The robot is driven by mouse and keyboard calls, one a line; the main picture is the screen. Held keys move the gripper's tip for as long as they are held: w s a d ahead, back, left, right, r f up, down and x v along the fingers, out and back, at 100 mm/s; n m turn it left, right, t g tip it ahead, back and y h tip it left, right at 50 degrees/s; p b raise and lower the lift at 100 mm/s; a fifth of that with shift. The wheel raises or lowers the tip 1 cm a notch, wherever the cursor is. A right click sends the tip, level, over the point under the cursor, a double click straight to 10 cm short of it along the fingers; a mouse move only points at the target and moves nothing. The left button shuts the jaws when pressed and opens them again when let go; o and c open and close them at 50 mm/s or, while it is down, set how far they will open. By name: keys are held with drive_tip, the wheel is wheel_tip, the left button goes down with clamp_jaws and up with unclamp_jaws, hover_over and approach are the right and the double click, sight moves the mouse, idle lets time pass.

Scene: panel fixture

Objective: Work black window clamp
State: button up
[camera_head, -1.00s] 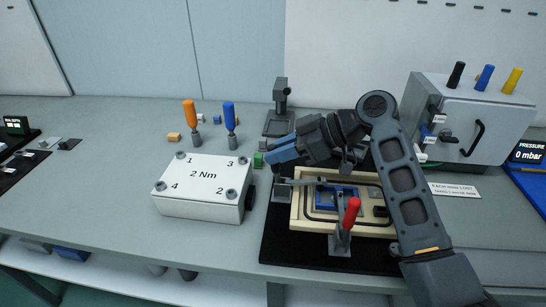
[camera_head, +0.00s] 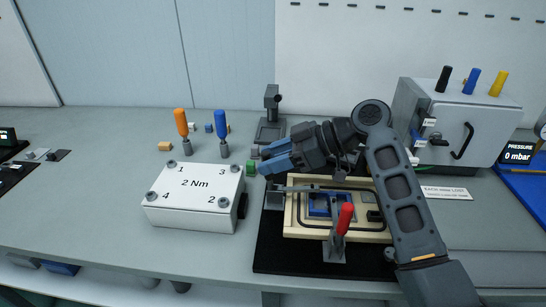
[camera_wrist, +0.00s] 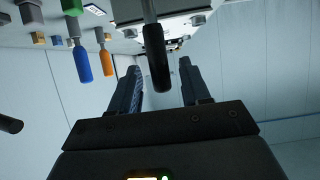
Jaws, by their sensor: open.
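The black clamp handle (camera_wrist: 156,58) hangs in the wrist view between the tips of my gripper (camera_wrist: 158,72), a gap on each side. Whether it lies fully between the fingers in depth I cannot tell. In the head view my open gripper (camera_head: 268,160) is above the left edge of the fixture, its blue fingers pointing left. The grey clamp's base (camera_head: 275,198) and arm (camera_head: 302,188) show below it, the arm lying over the pale frame; its handle is hidden there by my gripper. The window panel (camera_head: 320,206) sits in the pale fixture frame (camera_head: 295,228).
A red-handled clamp (camera_head: 344,220) stands upright at the fixture's front. A white 2 Nm box (camera_head: 190,215) is left. Orange (camera_head: 181,122) and blue (camera_head: 221,125) drivers stand behind it. A grey stand (camera_head: 271,115) is behind my gripper; a grey cabinet (camera_head: 470,110) is at right.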

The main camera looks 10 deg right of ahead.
drive_tip(key=v, duration=0.7)
drive_tip(key=shift+s+d+r+b, duration=0.15)
drive_tip(key=shift+d+b, duration=0.2)
drive_tip(key=shift+b, duration=0.1)
